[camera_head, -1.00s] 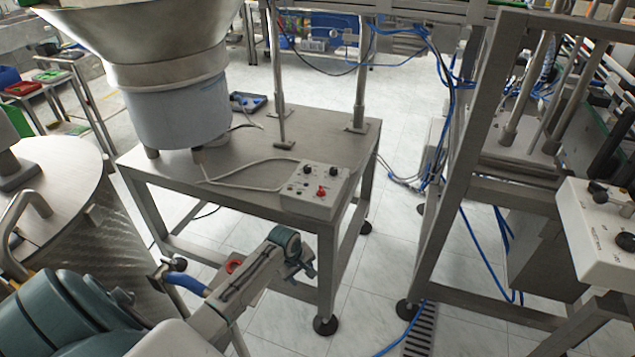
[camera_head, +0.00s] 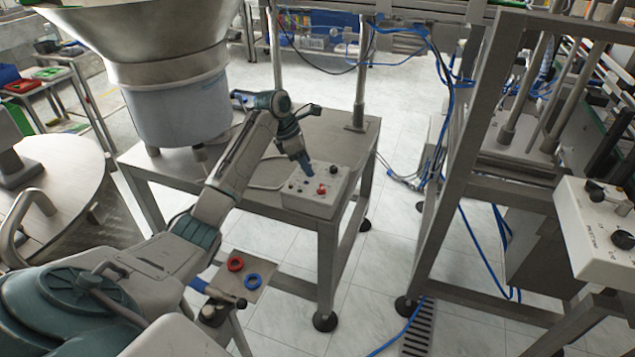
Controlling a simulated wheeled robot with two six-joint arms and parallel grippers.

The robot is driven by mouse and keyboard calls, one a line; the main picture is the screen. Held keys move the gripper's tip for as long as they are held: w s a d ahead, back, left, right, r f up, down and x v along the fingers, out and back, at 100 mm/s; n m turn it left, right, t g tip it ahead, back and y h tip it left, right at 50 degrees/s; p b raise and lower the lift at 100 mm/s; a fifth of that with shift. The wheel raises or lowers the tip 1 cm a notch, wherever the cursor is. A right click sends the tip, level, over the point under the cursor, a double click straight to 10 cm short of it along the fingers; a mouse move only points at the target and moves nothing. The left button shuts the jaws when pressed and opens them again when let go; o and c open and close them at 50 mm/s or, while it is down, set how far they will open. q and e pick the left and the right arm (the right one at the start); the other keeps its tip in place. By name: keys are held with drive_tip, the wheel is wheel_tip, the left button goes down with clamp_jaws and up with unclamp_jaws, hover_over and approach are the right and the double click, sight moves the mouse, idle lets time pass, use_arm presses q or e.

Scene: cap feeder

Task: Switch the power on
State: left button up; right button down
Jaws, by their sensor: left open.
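A light grey control box (camera_head: 313,205) sits on the metal table (camera_head: 160,168) near its front right corner. Its top has a red knob (camera_head: 321,189), a black knob (camera_head: 334,171) and several small buttons. My left gripper (camera_head: 309,172) is over the back left part of the panel, pointing down, and hides part of it. It holds nothing visible, and its jaws are open. The picture does not show clearly whether it touches the panel. My right gripper is not in view.
A large metal feeder bowl on a grey drum (camera_head: 182,112) stands behind my left arm. A metal post (camera_head: 361,75) rises behind the box. Another white control box (camera_head: 600,225) is at the right. A small plate with red and blue rings (camera_head: 253,281) lies below my arm.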

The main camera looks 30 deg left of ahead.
sight(318, 191)
use_arm(q)
drive_tip(key=x, duration=0.8)
drive_tip(key=shift+w+d+f, duration=0.1)
drive_tip(key=shift+w+f, duration=0.05)
drive_tip(key=shift+f, duration=0.25)
drive_tip(key=shift+p, duration=0.35)
drive_tip(key=c, duration=1)
